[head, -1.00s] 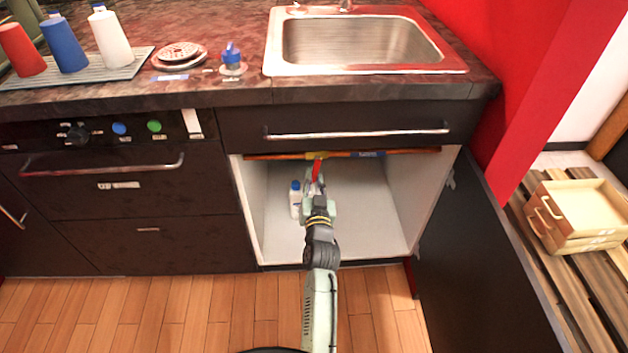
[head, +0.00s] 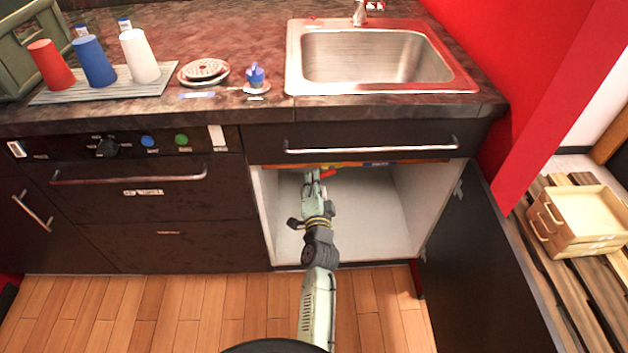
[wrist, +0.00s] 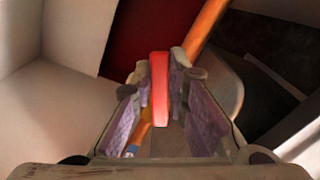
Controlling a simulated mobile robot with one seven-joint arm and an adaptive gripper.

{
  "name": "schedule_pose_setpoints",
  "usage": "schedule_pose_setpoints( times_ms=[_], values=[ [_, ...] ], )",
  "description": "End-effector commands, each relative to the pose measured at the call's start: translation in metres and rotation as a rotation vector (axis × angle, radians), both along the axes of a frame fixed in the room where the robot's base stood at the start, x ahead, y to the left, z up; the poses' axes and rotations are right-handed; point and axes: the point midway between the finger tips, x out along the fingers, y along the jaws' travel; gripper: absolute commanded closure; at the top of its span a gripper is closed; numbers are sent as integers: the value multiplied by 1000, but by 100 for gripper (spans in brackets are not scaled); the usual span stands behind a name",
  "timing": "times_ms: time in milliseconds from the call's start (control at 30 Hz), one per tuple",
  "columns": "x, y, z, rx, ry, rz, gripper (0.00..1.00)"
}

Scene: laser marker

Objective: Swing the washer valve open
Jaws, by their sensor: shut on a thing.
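The washer valve's red handle (wrist: 160,90) stands between my gripper's fingers in the wrist view. In the head view a small red part of it (head: 329,172) shows under the counter, right beside the fingertips. My gripper (head: 313,181) is inside the open cabinet and shut on the red handle; it fills the middle of the wrist view (wrist: 162,95). The orange pipe (head: 415,162) runs across the cabinet's top, and crosses the wrist view diagonally (wrist: 205,28). The valve body is mostly hidden by my gripper and the counter front.
The cabinet door (head: 480,245) stands open on the right. The drawer handle (head: 370,147) juts out above the opening. The cabinet floor (head: 375,235) is clear right of my arm. A sink (head: 375,60) and cups are on the counter.

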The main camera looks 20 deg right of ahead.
Motion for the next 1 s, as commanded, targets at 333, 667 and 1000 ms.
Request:
schedule_pose_setpoints(
  times_ms=[333, 667, 1000],
  values=[
    [0, -3, 20, 268, -80, 0, 100],
    [0, -4, 26, 407, -121, 1, 100],
    [0, -4, 27, 442, -131, 2, 100]
  ],
)
